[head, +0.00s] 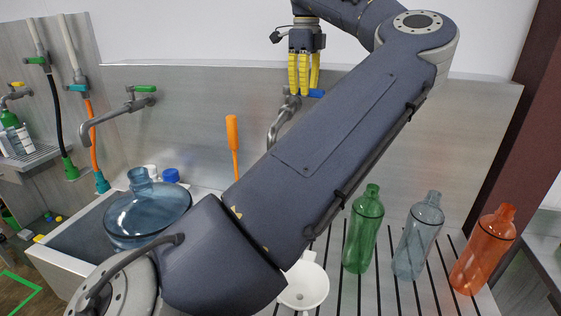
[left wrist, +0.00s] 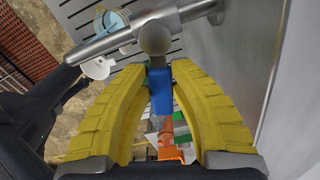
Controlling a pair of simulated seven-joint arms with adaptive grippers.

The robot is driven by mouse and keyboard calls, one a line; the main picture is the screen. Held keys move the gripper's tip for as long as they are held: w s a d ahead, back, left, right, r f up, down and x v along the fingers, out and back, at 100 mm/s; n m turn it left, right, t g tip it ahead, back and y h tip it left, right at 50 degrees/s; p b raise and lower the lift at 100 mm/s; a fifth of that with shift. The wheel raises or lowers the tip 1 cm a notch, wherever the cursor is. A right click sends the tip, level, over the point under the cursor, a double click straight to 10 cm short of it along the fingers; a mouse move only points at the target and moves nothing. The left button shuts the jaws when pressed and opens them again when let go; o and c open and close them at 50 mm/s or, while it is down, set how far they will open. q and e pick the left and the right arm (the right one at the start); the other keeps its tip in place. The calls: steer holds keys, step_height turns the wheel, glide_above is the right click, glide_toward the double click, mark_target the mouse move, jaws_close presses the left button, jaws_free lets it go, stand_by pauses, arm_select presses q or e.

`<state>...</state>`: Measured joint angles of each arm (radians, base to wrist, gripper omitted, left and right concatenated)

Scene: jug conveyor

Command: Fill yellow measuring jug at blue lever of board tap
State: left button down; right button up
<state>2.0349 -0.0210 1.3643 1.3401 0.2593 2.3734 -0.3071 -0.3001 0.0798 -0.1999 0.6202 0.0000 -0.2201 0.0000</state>
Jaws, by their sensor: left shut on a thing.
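The board tap (head: 280,122) stands at the back wall, its spout partly hidden behind my left arm. Its blue lever (head: 317,92) is at my left gripper (head: 303,88), whose yellow fingers reach down from above. In the left wrist view the blue lever (left wrist: 160,92) sits between the two yellow fingers (left wrist: 157,72), which are shut on it. A round vessel with a pale tan rim and bluish inside (left wrist: 112,20) shows past the tap; it may be the measuring jug, but I cannot tell. No yellow jug shows in the head view. My right gripper is not in view.
Green (head: 363,228), clear (head: 418,236) and orange (head: 483,250) bottles stand on the slatted board at right. A white cup-like vessel (head: 303,287) is partly behind my arm. A blue water bottle (head: 147,212) is at the left basin, below a green-lever tap (head: 120,108).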

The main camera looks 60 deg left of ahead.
arm_select(q)
steer(key=n, duration=0.2)
steer(key=w+n, duration=0.1)
steer(key=shift+a+n, duration=0.35)
steer(key=shift+n, duration=0.05)
steer(key=c, duration=1.1)
jaws_free()
steer(key=shift+w, duration=0.15)
steer(key=shift+r, duration=0.1)
step_height(320, 180, up, 12)
steer(key=shift+a, duration=0.1)
